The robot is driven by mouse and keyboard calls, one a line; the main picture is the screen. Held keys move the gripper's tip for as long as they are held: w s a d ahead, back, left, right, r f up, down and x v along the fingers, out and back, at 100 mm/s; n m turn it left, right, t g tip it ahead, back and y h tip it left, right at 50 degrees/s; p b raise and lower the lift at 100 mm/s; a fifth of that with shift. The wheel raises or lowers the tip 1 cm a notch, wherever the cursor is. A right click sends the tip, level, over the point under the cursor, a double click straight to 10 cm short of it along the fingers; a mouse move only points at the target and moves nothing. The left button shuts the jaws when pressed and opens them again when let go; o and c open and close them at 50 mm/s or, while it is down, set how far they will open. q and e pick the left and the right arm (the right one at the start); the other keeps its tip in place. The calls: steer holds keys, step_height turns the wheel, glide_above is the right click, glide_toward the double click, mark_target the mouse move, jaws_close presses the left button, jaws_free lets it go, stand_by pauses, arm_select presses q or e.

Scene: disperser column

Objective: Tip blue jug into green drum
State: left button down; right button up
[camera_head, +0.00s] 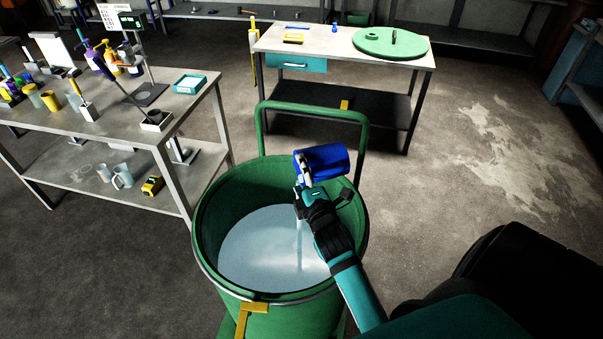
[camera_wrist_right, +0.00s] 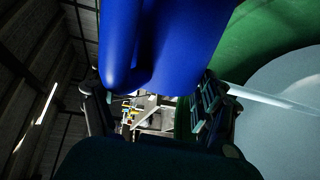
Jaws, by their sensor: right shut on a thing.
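The blue jug (camera_head: 325,161) is held above the green drum (camera_head: 213,277), toward its far right side, and lies tipped over on its side. My right gripper (camera_head: 306,187) is shut on it; in the right wrist view the jug (camera_wrist_right: 160,45) fills the top between the fingers (camera_wrist_right: 155,105). A pale stream runs from the jug down into the drum, and it also shows in the right wrist view. The drum holds a pale grey-blue liquid (camera_head: 255,240). My left gripper is not in view.
A metal workbench (camera_head: 140,130) with bottles, tools and a teal tray (camera_head: 190,83) stands at the left. A table (camera_head: 330,45) behind the drum bears a round green lid (camera_head: 391,43). The drum has a green handle frame (camera_head: 310,109) behind it. The floor at right is open.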

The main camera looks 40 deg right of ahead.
steer(key=shift+s+d+f+n+h+b, duration=0.15)
steer(key=shift+d+f+n+b, duration=0.15)
steer(key=shift+f+n, duration=0.45)
steer(key=shift+s+d+f+n+h+b, duration=0.15)
steer(key=shift+d+f+n, duration=0.3)
steer(key=shift+n, duration=0.4)
steer(key=shift+w, duration=0.15)
stand_by(0.4)
